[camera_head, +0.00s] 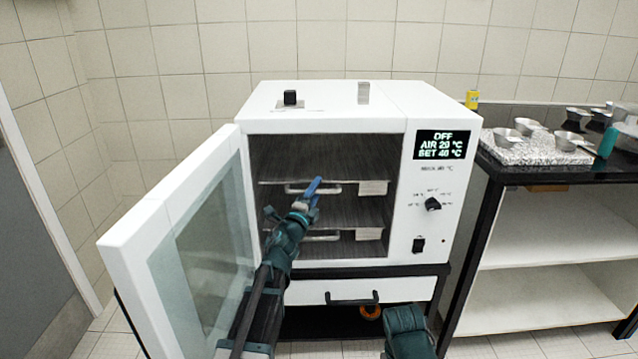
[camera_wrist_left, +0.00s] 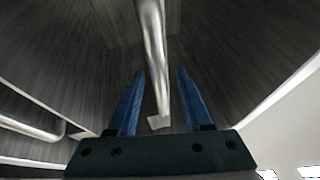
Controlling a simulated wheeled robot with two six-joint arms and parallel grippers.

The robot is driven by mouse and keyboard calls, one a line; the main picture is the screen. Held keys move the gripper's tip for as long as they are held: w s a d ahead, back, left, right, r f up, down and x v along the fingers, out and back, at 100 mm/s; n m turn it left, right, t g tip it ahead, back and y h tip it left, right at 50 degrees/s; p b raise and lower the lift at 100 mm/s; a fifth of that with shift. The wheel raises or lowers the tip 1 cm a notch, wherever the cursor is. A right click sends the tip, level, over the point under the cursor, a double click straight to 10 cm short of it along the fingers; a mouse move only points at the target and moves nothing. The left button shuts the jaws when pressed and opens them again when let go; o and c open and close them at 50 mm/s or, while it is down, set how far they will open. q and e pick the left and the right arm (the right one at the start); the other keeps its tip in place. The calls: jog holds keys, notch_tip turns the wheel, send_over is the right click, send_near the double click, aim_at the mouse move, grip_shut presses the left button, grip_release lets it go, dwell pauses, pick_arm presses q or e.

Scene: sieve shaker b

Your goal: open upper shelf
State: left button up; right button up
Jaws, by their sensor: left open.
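The upper shelf (camera_head: 280,181) is a thin dark rack inside the white oven, with a pale metal bar handle (camera_head: 328,191) and a light label plate at its front. My left gripper (camera_head: 312,184) is open at this handle, with its blue fingers in front of the shelf's front edge. In the left wrist view a metal bar (camera_wrist_left: 153,45), which looks like this handle, runs between the two open blue fingers (camera_wrist_left: 157,80). Contact cannot be told. The right gripper is not in view; only a teal piece of my right arm shows at the bottom.
The oven door (camera_head: 125,250) stands wide open on the left, beside my left arm. A lower shelf with its own handle (camera_head: 318,238) sits below. Under the oven is a drawer (camera_head: 400,290). A bench (camera_head: 482,165) with metal pans stands to the right.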

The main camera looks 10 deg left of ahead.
pick_arm(q)
jog(key=shift+x, duration=1.3)
grip_shut()
dwell(0.5)
